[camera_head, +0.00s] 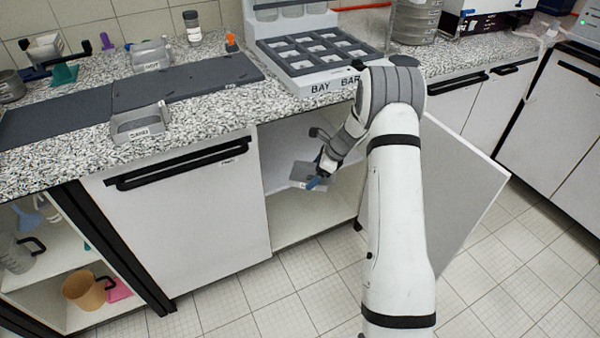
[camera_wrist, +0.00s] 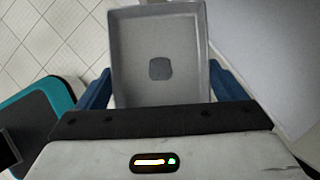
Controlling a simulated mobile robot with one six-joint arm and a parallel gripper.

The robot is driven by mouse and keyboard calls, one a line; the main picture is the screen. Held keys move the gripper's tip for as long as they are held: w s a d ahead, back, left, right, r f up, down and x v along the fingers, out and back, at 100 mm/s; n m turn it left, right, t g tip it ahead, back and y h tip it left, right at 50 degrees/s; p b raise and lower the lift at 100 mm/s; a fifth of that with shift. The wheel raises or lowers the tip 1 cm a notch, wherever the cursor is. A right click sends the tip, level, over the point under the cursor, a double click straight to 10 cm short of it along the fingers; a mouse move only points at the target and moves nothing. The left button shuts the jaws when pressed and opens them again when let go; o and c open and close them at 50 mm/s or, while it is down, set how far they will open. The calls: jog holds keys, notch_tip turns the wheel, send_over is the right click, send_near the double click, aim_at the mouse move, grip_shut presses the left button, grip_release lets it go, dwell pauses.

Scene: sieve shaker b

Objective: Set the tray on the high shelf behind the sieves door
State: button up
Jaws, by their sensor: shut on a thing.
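My gripper (camera_head: 317,182) is in the open cabinet under the counter in the head view. It is shut on a small grey tray (camera_head: 303,170). In the wrist view the tray (camera_wrist: 160,25) lies between the two blue fingers, with a dark square patch in its middle. The sieves door (camera_head: 465,195) appears to be the one swung open to the right, partly behind my arm. A white high shelf (camera_head: 278,158) shows inside, at about the tray's height. I cannot tell whether the tray touches it.
A closed cabinet with a black handle (camera_head: 180,163) is left of the opening. The counter above carries a labelled bay rack (camera_head: 325,85), dark mats (camera_head: 185,82) and a clear bin (camera_head: 138,125). An open cubby with a tan jug (camera_head: 85,291) is at far left.

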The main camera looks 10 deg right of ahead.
jog(key=w+d+f+m+t+h+b, duration=0.3)
jog(key=w+d+f+m+h+b, duration=0.15)
jog(key=w+f+m+b, duration=0.45)
jog(key=shift+m+t+y, duration=0.3)
jog(key=shift+m+y, duration=0.05)
jog(key=shift+m, duration=0.25)
jog(key=w+a, duration=0.1)
jog(key=w, duration=0.3)
jog(key=w+a+r, duration=0.1)
jog(key=w+a, duration=0.1)
jog(key=w, duration=0.3)
jog(key=w+a, duration=0.2)
jog(key=w, duration=0.3)
jog(key=shift+w+a+r, duration=0.15)
jog(key=shift+w, duration=0.1)
jog(key=shift+w, duration=0.1)
jog(key=shift+f+b, duration=0.55)
jog(key=shift+f, duration=1.15)
jog(key=shift+f, duration=0.2)
jog(key=o, duration=0.7)
